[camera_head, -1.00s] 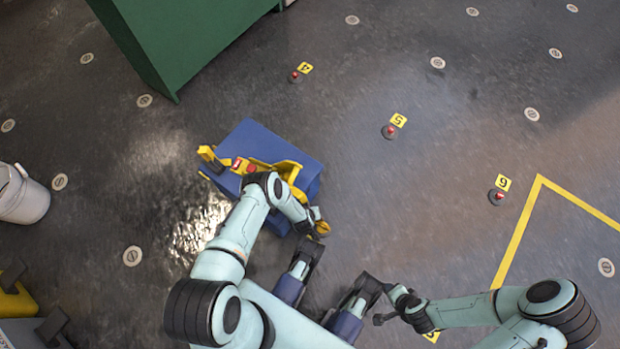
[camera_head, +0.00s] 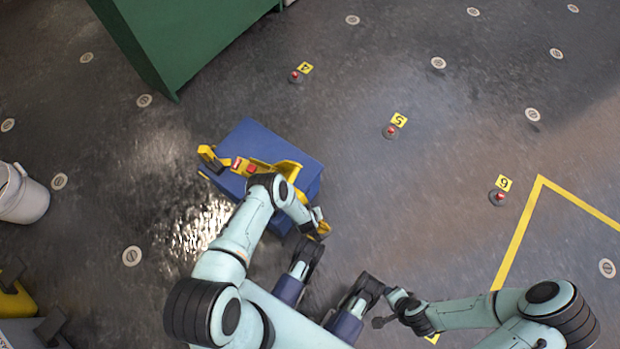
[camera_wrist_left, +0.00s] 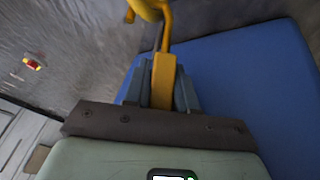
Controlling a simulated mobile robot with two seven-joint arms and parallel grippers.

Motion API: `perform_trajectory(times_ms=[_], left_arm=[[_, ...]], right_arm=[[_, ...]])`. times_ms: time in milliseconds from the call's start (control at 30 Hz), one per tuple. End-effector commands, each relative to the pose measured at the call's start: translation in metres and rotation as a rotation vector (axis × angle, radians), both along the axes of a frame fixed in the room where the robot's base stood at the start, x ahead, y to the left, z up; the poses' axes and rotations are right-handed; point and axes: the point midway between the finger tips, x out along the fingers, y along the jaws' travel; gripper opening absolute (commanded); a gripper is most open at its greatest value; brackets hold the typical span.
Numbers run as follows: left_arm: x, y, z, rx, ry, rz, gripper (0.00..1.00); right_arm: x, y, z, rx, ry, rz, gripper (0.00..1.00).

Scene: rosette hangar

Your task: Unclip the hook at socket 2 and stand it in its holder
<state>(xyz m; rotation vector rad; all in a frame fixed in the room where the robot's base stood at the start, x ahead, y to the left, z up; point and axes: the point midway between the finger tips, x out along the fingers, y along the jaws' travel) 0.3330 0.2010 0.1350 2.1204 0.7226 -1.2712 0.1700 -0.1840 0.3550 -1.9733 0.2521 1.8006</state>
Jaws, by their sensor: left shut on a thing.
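My left gripper (camera_head: 318,230) is shut on the yellow handle of the hook (camera_wrist_left: 163,80). In the left wrist view, the hook's curved end (camera_wrist_left: 150,10) points away from the jaws and is cut off by the top edge. In the head view, the hook (camera_head: 322,228) is a small yellow piece at the jaws, by the right front corner of the blue box. I cannot tell which yellow part on the box is the holder. Socket 2 cannot be identified. My right gripper (camera_head: 382,321) is low in the middle, away from the box; its jaws are too small to read.
The blue box (camera_head: 262,138) carries yellow parts (camera_head: 208,155) and a red button. Floor sockets 4 (camera_head: 295,76), 5 (camera_head: 390,131) and 6 (camera_head: 497,197) lie to the right. A green cabinet (camera_head: 185,40) stands behind, a white bucket (camera_head: 22,195) at left.

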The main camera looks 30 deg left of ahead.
Motion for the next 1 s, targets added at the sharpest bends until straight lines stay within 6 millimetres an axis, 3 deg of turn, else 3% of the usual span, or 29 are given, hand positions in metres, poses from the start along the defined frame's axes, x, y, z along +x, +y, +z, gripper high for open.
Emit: perform_trajectory(times_ms=[467,700,1000], left_arm=[[-0.012,-0.035,0.005,0.239,0.009,0.439,0.00],[-0.021,-0.050,0.010,0.368,0.018,0.681,0.00],[-0.023,-0.053,0.012,0.402,0.023,0.742,0.00]], right_arm=[[0.007,0.000,-0.038,0.000,0.001,0.000,0.55],[0.005,0.000,-0.034,0.002,0.004,0.001,0.55],[0.005,0.001,-0.034,0.002,0.004,0.002,0.55]])
